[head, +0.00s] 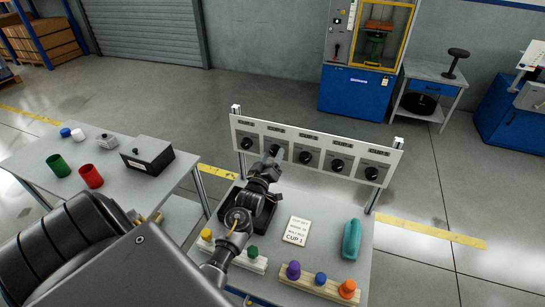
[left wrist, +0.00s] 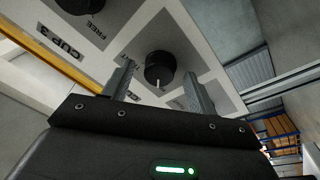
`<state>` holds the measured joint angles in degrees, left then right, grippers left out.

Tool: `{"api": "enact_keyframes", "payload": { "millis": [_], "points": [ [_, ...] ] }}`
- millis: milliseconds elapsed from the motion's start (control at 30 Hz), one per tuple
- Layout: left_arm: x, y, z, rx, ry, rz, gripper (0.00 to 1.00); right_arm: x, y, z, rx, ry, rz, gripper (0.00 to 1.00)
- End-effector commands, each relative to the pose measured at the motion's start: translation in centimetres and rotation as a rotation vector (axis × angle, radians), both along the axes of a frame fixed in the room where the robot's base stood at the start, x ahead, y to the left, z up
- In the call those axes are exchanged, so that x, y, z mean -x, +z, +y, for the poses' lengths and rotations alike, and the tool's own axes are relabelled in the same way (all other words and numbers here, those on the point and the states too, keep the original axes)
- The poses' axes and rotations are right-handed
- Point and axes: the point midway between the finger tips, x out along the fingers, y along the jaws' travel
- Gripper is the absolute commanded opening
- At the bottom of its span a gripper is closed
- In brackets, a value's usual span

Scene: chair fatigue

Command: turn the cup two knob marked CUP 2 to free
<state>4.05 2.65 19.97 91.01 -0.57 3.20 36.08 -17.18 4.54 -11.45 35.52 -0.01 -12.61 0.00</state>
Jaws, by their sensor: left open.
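A white panel (head: 318,141) on posts carries a row of black round knobs. My left gripper (head: 275,155) is in front of the second knob from the left and largely hides it in the head view. In the left wrist view, a black knob (left wrist: 160,68) with a white pointer mark lies between the two open fingers of my left gripper (left wrist: 157,80), with a gap on each side. The pointer points toward the bottom of that view. A neighbouring knob (left wrist: 82,4) shows with a "FREE" mark and a "CUP 3" label (left wrist: 60,40). My right gripper is not in view.
Below the panel, a bench (head: 330,225) holds a card (head: 297,231) reading "CUP 1", a teal object (head: 351,240) and wooden blocks with coloured knobs (head: 320,287). A side table (head: 120,180) at left holds cups and a dark box (head: 147,155).

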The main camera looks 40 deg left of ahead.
Motion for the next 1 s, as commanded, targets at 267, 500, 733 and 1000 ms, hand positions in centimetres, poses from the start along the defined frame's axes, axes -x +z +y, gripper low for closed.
{"api": "enact_keyframes", "payload": {
  "millis": [267, 500, 733, 1000],
  "points": [
    [4.9, -1.2, -1.7, 0.001, 0.0, 0.003, 0.58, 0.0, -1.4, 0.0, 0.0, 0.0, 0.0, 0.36],
    [8.4, -1.6, -3.0, 0.001, 0.0, 0.001, 0.58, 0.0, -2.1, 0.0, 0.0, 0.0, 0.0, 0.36],
    [9.5, -1.6, -3.4, 0.001, -0.001, 0.0, 0.58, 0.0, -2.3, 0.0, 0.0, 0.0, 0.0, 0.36],
    [9.6, -1.6, -3.4, 0.001, 0.0, 0.001, 0.58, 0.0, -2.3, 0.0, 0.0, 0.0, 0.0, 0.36]
  ]
}}
